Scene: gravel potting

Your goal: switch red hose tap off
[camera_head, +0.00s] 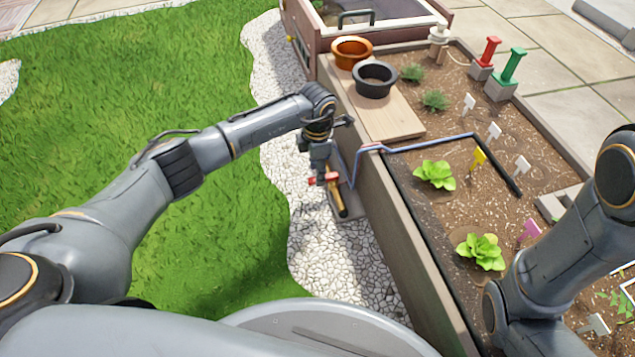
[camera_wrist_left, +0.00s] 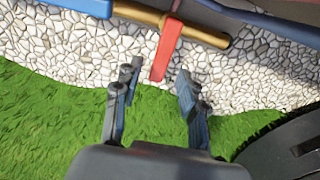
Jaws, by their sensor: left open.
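The red tap lever (camera_head: 324,180) shows just below my left gripper (camera_head: 318,160) in the head view. The lever belongs to a brass tap (camera_head: 337,202) beside the planter's outer wall, above the white gravel. In the left wrist view the red lever (camera_wrist_left: 167,50) sticks out crosswise from the brass pipe (camera_wrist_left: 205,34), towards my fingers. My left gripper (camera_wrist_left: 159,83) is open there, with its fingertips on either side of the lever's free end and slightly short of it. No contact shows. My right arm is at the right, but its gripper is not visible.
A blue hose (camera_head: 410,147) runs over the planter wall (camera_head: 390,218) into the soil bed. Green and red hand pumps or posts (camera_head: 512,66) stand in the bed. Pots (camera_head: 374,79) sit on a wooden board (camera_head: 388,118). Grass (camera_head: 200,95) to the left is open.

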